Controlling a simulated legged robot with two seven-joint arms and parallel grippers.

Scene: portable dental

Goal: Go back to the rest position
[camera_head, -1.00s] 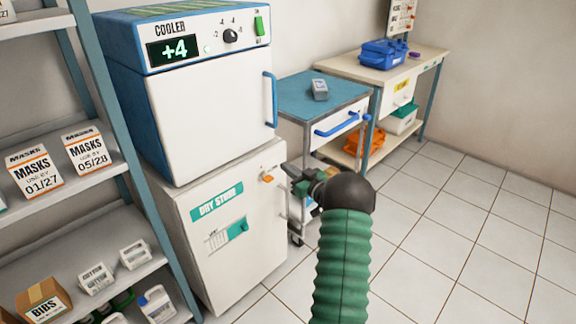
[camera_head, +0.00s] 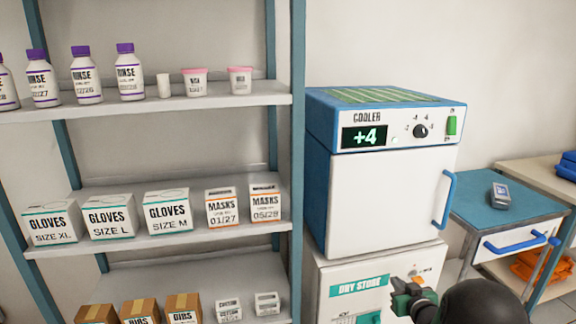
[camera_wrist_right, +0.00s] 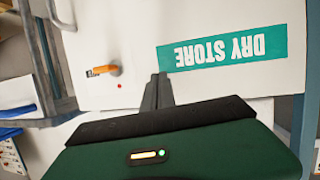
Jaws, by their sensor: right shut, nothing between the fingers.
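My right gripper (camera_head: 402,290) shows at the lower right of the head view, in front of the white dry store cabinet (camera_head: 340,275). In the right wrist view its dark fingers (camera_wrist_right: 157,88) are together with nothing between them. They point at the cabinet front, beside the green "DRY STORE" label (camera_wrist_right: 222,50); I cannot tell the exact gap. My left gripper is in neither view.
The blue and white cooler (camera_head: 385,200) stands on the cabinet, its door shut. A shelf rack (camera_head: 200,242) with bottles, boxes and cups stands left. A blue-topped cart (camera_head: 480,205) with a grey device (camera_head: 501,196) stands right; another table (camera_head: 535,172) is beyond.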

